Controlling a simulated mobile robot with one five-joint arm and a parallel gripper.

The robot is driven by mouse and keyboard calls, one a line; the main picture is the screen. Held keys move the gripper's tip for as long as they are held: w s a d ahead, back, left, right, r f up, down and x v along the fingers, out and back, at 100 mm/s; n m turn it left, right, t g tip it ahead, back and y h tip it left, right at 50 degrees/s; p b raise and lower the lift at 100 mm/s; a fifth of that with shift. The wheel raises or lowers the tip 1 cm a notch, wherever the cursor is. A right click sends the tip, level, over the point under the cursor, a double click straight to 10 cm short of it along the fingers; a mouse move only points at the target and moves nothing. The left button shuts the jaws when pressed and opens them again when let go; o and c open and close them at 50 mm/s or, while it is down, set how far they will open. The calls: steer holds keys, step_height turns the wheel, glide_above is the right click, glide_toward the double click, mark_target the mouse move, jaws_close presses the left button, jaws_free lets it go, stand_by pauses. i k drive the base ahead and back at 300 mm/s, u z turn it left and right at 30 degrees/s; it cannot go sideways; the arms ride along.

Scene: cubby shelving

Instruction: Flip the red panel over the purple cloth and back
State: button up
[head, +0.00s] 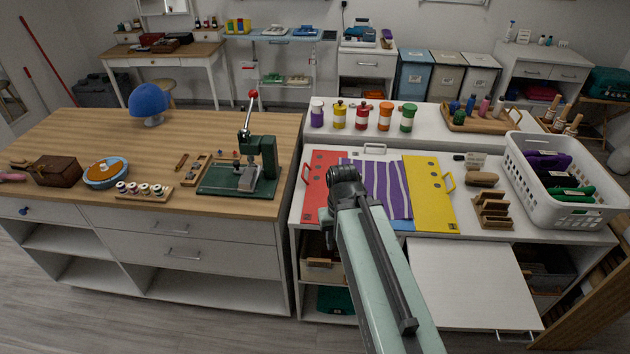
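The red panel (325,162) lies flat at the left side of the folding board on the white counter, with a red handle (306,174) on its left edge. The purple cloth (393,190), with pale stripes, lies flat across the middle of the board, to the right of the red panel. The yellow panel (430,190) lies flat on the right with its own yellow handle (450,181). My arm reaches over the board from the front. Its dark end, my gripper (345,176), is over the border between red panel and cloth. Its fingers cannot be made out.
A white basket (527,186) with rolled cloths stands at the right. A wooden rack (493,212) and brush (482,179) lie between it and the board. Several coloured jars (363,116) stand on the raised ledge behind. A green press (243,165) stands on the wooden table at left.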

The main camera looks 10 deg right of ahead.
mark_target(317, 191)
steer(key=i, duration=0.45)
steer(key=u, duration=1.4)
steer(key=k, duration=0.5)
steer(key=u, duration=0.05)
steer(key=i, duration=0.5)
